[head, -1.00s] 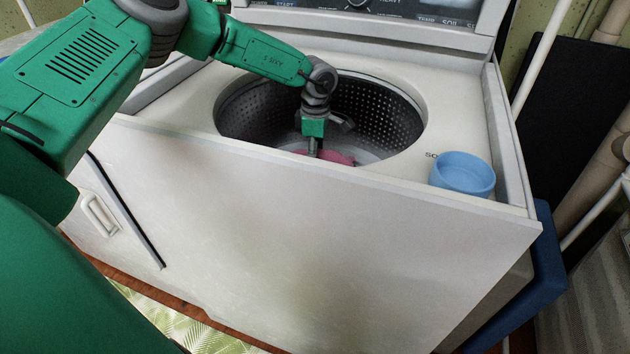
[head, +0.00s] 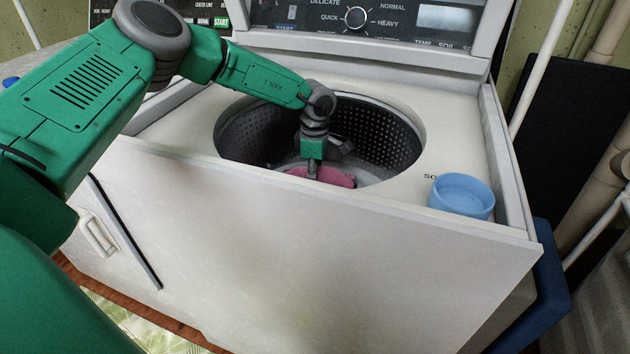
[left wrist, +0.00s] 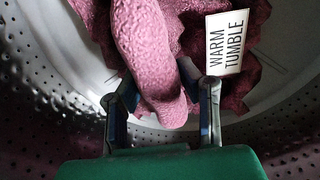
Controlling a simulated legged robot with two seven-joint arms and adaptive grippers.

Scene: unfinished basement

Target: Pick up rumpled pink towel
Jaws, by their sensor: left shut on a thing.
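The rumpled pink towel (head: 330,176) is inside the washer's open drum, partly hidden behind the washer's front edge in the head view. In the left wrist view the towel (left wrist: 150,50) shows a thick fold between my fingers, with a white tag reading "WARM TUMBLE" beside it. My left gripper (head: 313,172) reaches down into the drum. In the left wrist view its fingers (left wrist: 165,98) are shut on the towel's fold. My right gripper is not in view.
The washer's drum wall (head: 375,130) of perforated dark metal surrounds my left gripper. A blue cap-like cup (head: 461,196) stands on the washer top at the right. The control panel (head: 365,18) rises behind the opening. A dark blue bin (head: 545,285) stands right of the washer.

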